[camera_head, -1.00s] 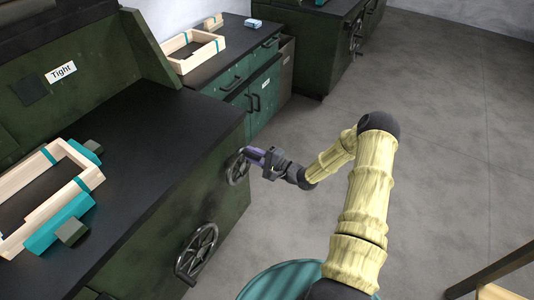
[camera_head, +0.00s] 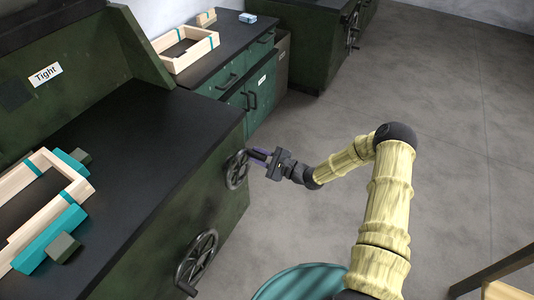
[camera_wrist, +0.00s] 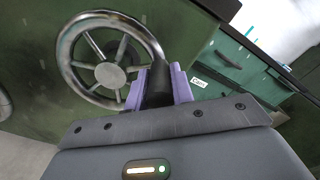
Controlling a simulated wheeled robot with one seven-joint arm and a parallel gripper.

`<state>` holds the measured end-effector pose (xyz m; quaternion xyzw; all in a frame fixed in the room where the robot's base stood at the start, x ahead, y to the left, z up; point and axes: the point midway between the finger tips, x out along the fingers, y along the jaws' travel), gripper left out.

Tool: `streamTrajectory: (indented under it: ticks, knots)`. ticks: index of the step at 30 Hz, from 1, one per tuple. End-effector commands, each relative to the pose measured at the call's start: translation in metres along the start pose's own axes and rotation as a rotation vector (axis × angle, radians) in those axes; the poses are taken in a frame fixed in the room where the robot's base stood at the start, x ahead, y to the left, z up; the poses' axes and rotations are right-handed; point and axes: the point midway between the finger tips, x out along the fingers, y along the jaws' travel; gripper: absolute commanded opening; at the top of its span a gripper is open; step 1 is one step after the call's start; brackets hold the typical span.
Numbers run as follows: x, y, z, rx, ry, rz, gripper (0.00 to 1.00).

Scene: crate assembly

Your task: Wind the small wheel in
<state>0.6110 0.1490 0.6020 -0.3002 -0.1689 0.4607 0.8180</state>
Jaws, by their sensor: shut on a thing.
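The small wheel (camera_head: 236,170) is a dark spoked handwheel on the green side of the near bench, towards its far end. In the wrist view the small wheel (camera_wrist: 104,66) shows its grey rim, spokes and hub. My gripper (camera_head: 258,154) reaches it from the right. In the wrist view my gripper's purple fingers (camera_wrist: 159,88) are shut on the wheel's dark handle (camera_wrist: 158,84), at the right side of the rim. A larger handwheel (camera_head: 197,262) sits lower on the same bench side, nearer to me.
A wooden frame (camera_head: 18,181) with teal clamping blocks (camera_head: 50,238) lies on the near bench top. A "Tight" label (camera_head: 46,74) is on the bench's back panel. Another wooden frame (camera_head: 205,40) stands on the far bench.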

Motion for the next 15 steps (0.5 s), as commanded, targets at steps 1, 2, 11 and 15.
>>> streamTrajectory:
  ticks: [1, 2, 11, 15]
  knots:
    - [0.001, 0.0, -0.003, 0.023, 0.004, -0.002, 0.0]
    - [0.002, 0.002, -0.003, 0.041, 0.001, 0.001, 0.0]
    - [0.006, 0.011, -0.004, 0.164, -0.007, 0.013, 0.0]
    - [0.006, 0.012, -0.004, 0.181, -0.007, 0.013, 0.0]
